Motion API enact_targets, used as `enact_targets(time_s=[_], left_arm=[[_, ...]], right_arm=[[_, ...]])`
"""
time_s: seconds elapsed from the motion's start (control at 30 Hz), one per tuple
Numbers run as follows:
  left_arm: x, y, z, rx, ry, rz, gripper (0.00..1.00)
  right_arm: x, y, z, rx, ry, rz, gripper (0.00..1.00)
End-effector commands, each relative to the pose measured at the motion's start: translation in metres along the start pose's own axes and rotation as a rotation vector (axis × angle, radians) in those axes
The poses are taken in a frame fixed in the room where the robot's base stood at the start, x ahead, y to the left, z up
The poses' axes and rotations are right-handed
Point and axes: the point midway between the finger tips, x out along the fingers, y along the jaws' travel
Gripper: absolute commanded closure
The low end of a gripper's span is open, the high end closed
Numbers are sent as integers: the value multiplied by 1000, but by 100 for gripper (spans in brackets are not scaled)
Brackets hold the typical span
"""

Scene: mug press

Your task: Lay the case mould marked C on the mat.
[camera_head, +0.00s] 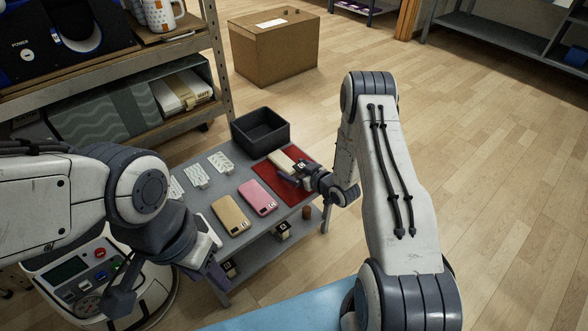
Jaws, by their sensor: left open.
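The red mat (269,176) lies on the right end of the low grey table. A cream block with a dark, white-marked grip (284,161), which looks like a case mould, is over the mat's far part; its letter is too small to read. I cannot tell whether it touches the mat. My right gripper (301,174) is at the block's dark grip, and its fingers are too small to judge.
A pink case (258,198) and a tan case (231,214) lie left of the mat. Several white pieces (221,162) lie behind them. A black bin (260,131) stands at the back. Marked blocks (284,231) sit on the lower shelf.

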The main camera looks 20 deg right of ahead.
Motion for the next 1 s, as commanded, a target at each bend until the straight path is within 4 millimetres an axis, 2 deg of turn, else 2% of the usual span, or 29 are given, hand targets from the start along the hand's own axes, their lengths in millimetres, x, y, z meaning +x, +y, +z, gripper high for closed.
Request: enact_targets(time_s=[0.27, 0.33, 0.7, 0.83, 1.0], left_arm=[[-4, 0, 0, 0, 0, 0, 50], [-7, 0, 0, 0, 0, 0, 50], [-39, 3, -2, 0, 0, 0, 50], [-45, 3, -2, 0, 0, 0, 50], [-48, 4, -3, 0, 0, 0, 50]], right_arm=[[-2, 0, -5, 0, 0, 0, 3], [-10, 1, -4, 3, -3, 2, 3], [-86, 1, -6, 6, -3, 4, 3], [-106, 1, -5, 3, -2, 3, 3], [-120, 0, -4, 1, 0, 2, 3]])
